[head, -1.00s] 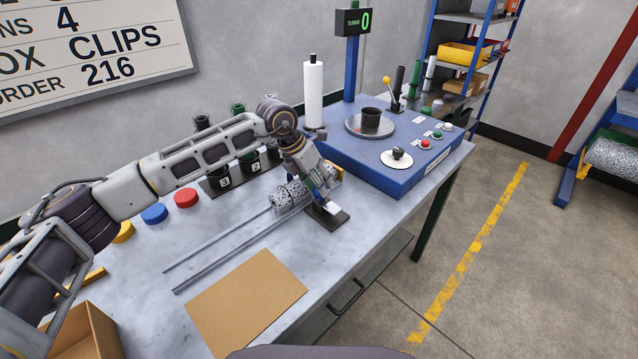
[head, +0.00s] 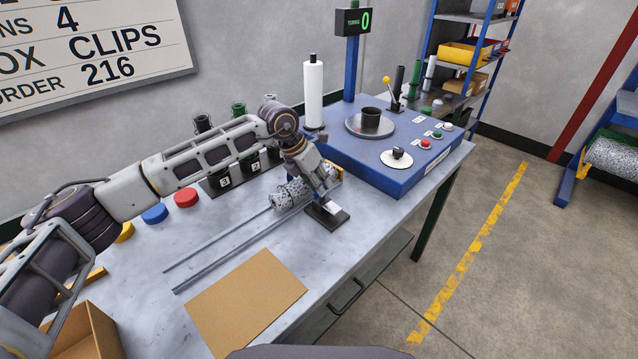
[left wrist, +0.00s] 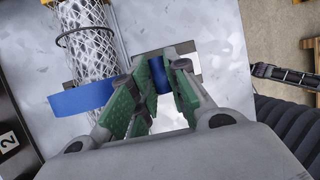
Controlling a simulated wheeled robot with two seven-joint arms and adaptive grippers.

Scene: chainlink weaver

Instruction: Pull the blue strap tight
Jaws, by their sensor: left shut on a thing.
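A roll of grey chain-link mesh (head: 289,195) lies at the far end of two rails on the bench. In the left wrist view the roll (left wrist: 90,50) has the blue strap (left wrist: 82,101) around it and a dark ring nearer its end. My left gripper (head: 324,194) is beside the roll, above a dark plate with a pale top (head: 328,215). In the left wrist view its green-padded fingers (left wrist: 160,85) are shut on a blue piece of the strap. The fingers hide part of the strap between roll and grip. My right gripper is not in view.
A blue machine (head: 400,180) with a turntable, knob and buttons stands just beyond the gripper. Numbered black holders (head: 220,182) stand behind the rails. A brown sheet (head: 245,300) lies in front, and an open cardboard box (head: 90,335) is at near left.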

